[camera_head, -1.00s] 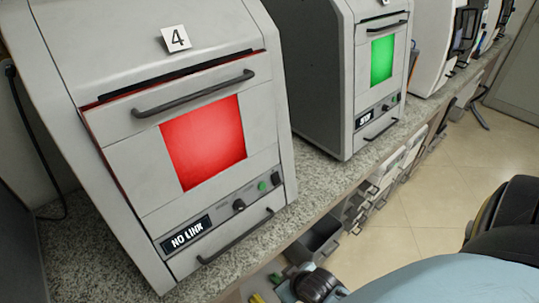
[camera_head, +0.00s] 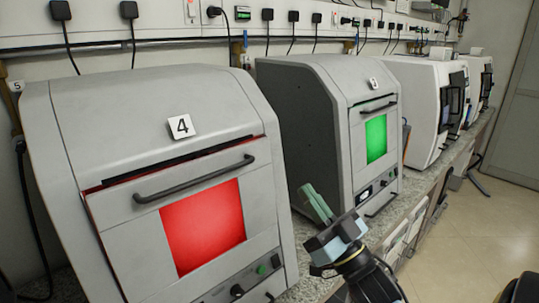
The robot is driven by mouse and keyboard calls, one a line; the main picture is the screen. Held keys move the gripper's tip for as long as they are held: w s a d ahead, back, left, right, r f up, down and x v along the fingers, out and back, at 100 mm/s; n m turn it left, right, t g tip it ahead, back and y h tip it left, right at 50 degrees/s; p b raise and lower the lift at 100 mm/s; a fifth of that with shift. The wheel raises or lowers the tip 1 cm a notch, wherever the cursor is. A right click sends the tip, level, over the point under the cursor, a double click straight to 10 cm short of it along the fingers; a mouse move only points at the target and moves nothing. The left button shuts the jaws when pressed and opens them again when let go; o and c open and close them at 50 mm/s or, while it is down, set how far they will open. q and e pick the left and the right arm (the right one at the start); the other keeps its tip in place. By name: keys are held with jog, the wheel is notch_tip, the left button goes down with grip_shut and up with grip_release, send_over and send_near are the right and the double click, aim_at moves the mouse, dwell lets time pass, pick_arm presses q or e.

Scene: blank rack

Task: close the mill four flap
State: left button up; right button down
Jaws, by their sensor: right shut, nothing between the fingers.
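Mill four (camera_head: 130,118), a grey cabinet with a "4" label (camera_head: 181,126), stands at the left. Its front flap (camera_head: 120,238) has a dark bar handle (camera_head: 195,180) and a window glowing red. A dark gap with a red edge runs along the flap's top, so it stands slightly ajar. My right gripper (camera_head: 316,203) is shut and empty, raised to the right of mill four and in front of the neighbouring mill. It is apart from the flap. My left gripper is not in view.
A second mill (camera_head: 320,115) with a green window stands to the right on the same speckled counter (camera_head: 425,180). White machines (camera_head: 420,95) stand farther along. Sockets and cables line the wall rail (camera_head: 270,28).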

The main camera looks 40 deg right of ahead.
pick_arm(q)
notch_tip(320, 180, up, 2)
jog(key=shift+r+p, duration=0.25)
jog(key=shift+p, duration=1)
pick_arm(e)
jog(key=w+f+x, duration=0.1)
jog(key=f+x, duration=0.1)
jog(key=x, duration=1)
jog(key=shift+w+a, duration=0.15)
jog(key=shift+w, duration=0.5)
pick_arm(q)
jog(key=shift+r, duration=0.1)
